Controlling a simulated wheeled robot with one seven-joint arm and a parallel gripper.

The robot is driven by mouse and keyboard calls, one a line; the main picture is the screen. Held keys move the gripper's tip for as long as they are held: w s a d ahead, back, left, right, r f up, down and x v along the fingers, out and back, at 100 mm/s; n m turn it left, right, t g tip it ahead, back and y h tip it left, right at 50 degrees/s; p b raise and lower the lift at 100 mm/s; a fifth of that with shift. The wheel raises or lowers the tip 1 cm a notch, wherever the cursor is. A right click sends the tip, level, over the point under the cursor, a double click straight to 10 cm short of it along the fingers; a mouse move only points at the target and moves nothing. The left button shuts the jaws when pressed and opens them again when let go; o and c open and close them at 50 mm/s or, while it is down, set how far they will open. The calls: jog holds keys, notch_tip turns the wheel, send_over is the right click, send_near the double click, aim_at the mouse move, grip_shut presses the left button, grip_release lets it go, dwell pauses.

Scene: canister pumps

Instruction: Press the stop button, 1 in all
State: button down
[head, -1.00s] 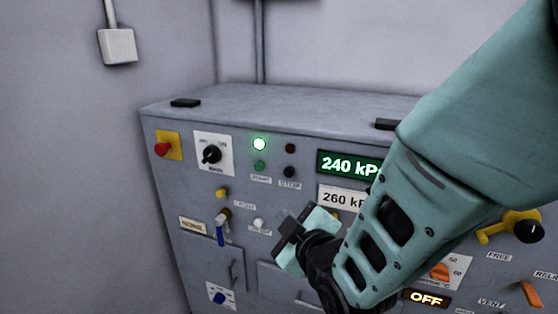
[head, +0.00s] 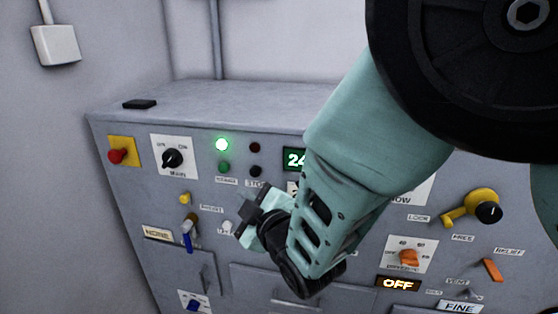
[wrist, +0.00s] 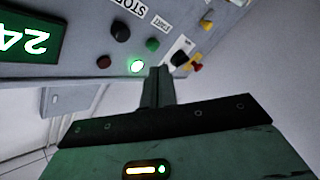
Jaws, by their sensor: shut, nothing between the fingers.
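The stop button (head: 257,171) is a small black round knob on the grey panel's front, above a label reading STOP. It also shows in the wrist view (wrist: 121,32), upside down, near the top. The green start button (head: 223,168) sits to its left. Above the pair are a lit green lamp (head: 222,145) and a dark red lamp (head: 255,147). My gripper (head: 248,214) is shut and empty, below the stop button in the head view. Its closed fingers (wrist: 158,88) point at the panel below the lit lamp in the wrist view. I see no contact with the stop button.
A red knob on a yellow plate (head: 118,156), a black selector (head: 172,159) and a blue-handled valve (head: 187,236) are at the left. A partly covered green display (head: 294,158) is right of the buttons. A yellow handle (head: 470,208) and an OFF display (head: 398,284) are further right.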

jog(key=shift+w+d, duration=0.2)
jog(key=shift+w, duration=1.15)
jog(key=shift+w+d, duration=0.15)
jog(key=shift+w, duration=1.15)
jog(key=shift+w+b, duration=0.15)
jog(key=shift+b, duration=0.15)
jog(key=shift+w, duration=0.3)
jog(key=shift+w+d+b, duration=0.15)
jog(key=shift+w+b, duration=0.15)
jog(key=shift+w, duration=0.2)
dwell(0.4)
jog(key=shift+s, duration=0.95)
jog(key=shift+s+a+b, duration=0.25)
jog(key=shift+s+b, duration=0.05)
jog(key=shift+s, duration=0.95)
jog(key=shift+s+a+b, duration=0.25)
jog(key=shift+s, duration=1)
